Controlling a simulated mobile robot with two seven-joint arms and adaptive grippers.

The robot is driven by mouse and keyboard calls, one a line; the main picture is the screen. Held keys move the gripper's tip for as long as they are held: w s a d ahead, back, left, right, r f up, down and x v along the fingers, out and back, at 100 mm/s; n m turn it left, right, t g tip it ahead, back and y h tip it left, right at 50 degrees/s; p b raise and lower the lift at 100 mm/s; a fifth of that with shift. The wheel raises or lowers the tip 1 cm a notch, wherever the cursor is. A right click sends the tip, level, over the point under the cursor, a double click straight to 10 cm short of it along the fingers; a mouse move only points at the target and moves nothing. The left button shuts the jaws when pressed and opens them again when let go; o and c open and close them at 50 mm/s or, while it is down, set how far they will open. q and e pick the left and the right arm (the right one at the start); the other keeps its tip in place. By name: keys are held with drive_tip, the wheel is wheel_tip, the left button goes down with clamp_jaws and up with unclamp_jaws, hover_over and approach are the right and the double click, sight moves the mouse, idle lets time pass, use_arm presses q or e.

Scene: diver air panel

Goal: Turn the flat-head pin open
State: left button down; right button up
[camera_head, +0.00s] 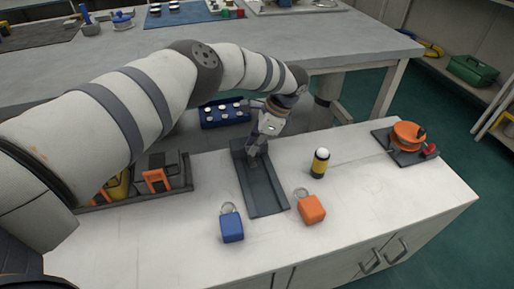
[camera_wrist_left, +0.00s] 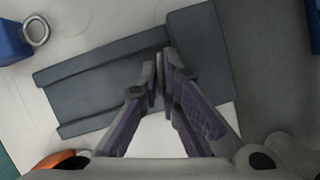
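My left gripper (camera_head: 255,158) points down at the far part of a dark grey channelled plate (camera_head: 265,195) on the white worktop. In the left wrist view, the two fingertips (camera_wrist_left: 162,75) are brought together over the plate (camera_wrist_left: 100,85), with at most a thin gap between them. I cannot make out a flat-head pin; if it is at the fingertips, the fingers hide it. A round orange device (camera_head: 407,136) with a dark knob and a red part sits on a dark base at the right. My right gripper is not in view.
A blue padlock (camera_head: 232,228) and an orange padlock (camera_head: 312,210) lie near the plate's front end. A yellow-and-black cylinder (camera_head: 320,163) stands right of the plate. A dark tray (camera_head: 135,197) is at left, a blue tray (camera_head: 224,114) behind. The worktop's right front is clear.

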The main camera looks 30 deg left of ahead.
use_arm(q)
drive_tip(key=n+b, duration=0.1)
drive_tip(key=f+n+g+h+b, duration=0.1)
drive_tip(key=n, duration=0.1)
drive_tip(key=shift+s+f+n, duration=0.1)
drive_tip(key=shift+s+n, duration=0.05)
drive_tip(key=shift+n, duration=0.15)
drive_tip(key=n+g+h+b, duration=0.1)
drive_tip(key=n+b, duration=0.1)
drive_tip(key=n, duration=0.1)
drive_tip(key=shift+a+r+n+h+b, duration=0.1)
drive_tip(key=shift+r+n+h+b, duration=0.1)
drive_tip(key=shift+n+b, duration=0.3)
drive_tip(key=shift+r+n+h+b, duration=0.1)
drive_tip(key=shift+n+h+b, duration=0.15)
drive_tip(key=shift+n, duration=0.35)
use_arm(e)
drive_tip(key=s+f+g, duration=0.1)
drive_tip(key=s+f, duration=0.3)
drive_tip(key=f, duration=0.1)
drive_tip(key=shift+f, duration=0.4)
use_arm(q)
drive_tip(key=c, duration=2.1)
unclamp_jaws()
drive_tip(key=shift+r, duration=0.1)
drive_tip(key=shift+w, duration=0.2)
drive_tip(key=shift+a+r, duration=0.1)
